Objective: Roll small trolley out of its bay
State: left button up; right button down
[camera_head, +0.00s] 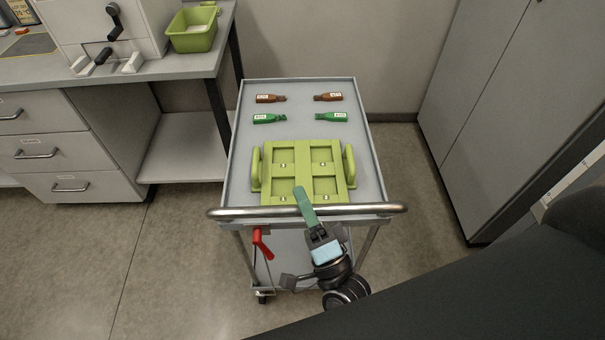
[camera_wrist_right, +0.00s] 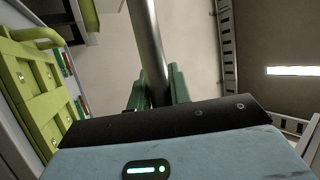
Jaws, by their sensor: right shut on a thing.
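The small trolley (camera_head: 236,170) is a grey two-level cart standing between a bench and a grey cabinet. Its metal push handle (camera_head: 375,208) runs across the near end. My right gripper (camera_head: 306,205) is shut on the handle near its middle; in the right wrist view the handle (camera_wrist_right: 146,40) passes between the green fingers (camera_wrist_right: 158,90). A green tray (camera_head: 305,171) with four-sided recesses and two side grips lies on the trolley top. A red lever (camera_head: 262,244) hangs below the handle at the left. My left gripper is not in view.
Two brown bottles (camera_head: 270,98) and two green bottles (camera_head: 269,118) lie on the trolley top behind the tray. The bench (camera_head: 180,75) with drawers (camera_head: 50,153) is close at left; the cabinet (camera_head: 510,100) stands at right. Open floor (camera_head: 170,270) shows at front left.

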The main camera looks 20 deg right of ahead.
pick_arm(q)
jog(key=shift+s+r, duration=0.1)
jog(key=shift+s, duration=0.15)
pick_arm(e)
jog(key=s+a, duration=0.2)
jog(key=s, duration=0.6)
jog(key=shift+s+a, duration=0.25)
jog(key=shift+s, duration=0.1)
jog(key=c, duration=1.4)
grip_release()
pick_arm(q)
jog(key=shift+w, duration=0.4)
pick_arm(e)
jog(key=shift+o, duration=0.5)
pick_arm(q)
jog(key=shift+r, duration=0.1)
